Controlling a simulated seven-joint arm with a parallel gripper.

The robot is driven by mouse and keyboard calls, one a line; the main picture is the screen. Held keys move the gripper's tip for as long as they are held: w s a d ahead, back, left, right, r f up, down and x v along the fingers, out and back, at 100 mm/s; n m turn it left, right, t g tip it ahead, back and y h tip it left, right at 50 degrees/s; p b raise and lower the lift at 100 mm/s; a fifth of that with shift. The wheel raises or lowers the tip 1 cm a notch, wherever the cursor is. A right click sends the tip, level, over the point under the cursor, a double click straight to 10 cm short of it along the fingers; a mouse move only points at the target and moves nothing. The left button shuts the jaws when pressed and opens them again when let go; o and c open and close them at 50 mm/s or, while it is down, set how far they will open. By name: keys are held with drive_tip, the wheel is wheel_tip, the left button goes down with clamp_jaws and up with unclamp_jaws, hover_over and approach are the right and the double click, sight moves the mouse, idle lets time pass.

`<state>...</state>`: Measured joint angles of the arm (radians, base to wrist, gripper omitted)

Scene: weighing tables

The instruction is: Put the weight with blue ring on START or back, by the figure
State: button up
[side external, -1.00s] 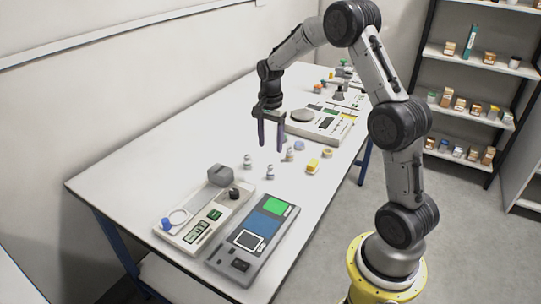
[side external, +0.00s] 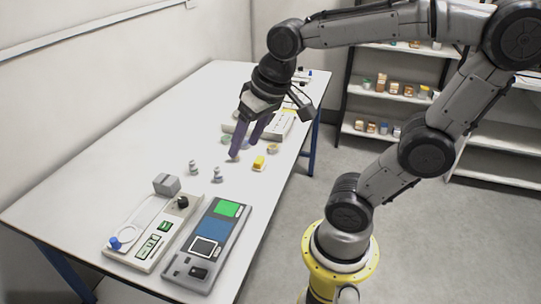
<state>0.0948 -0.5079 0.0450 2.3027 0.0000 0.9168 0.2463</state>
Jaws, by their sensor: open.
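Two small grey weights stand on the white table, a left one (side external: 193,167) and a right one (side external: 218,175). Ring colours are too small to tell, so I cannot pick out the one with the blue ring. My gripper (side external: 244,147) is open and tilted, with its purple fingers low over the table behind the right weight. A third weight seen earlier is not clear now near the fingertips. A grey device (side external: 177,266) with a green panel (side external: 229,208) and a blue panel (side external: 214,229) lies at the front. I cannot read START, back or any figure on it.
Beside it lies a pale instrument (side external: 118,255) with a blue knob (side external: 115,243), a black knob (side external: 183,202) and a grey block (side external: 166,184). A yellow block (side external: 259,163) and a tan ring (side external: 272,149) lie right of my gripper. The table's left is clear.

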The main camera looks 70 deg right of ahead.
drive_tip(key=s+a+f+n+t, duration=0.1)
drive_tip(key=s+a+n, duration=0.1)
drive_tip(key=s+n, duration=0.2)
drive_tip(key=shift+s+f, duration=0.2)
drive_tip(key=shift+s, duration=0.75)
idle(0.4)
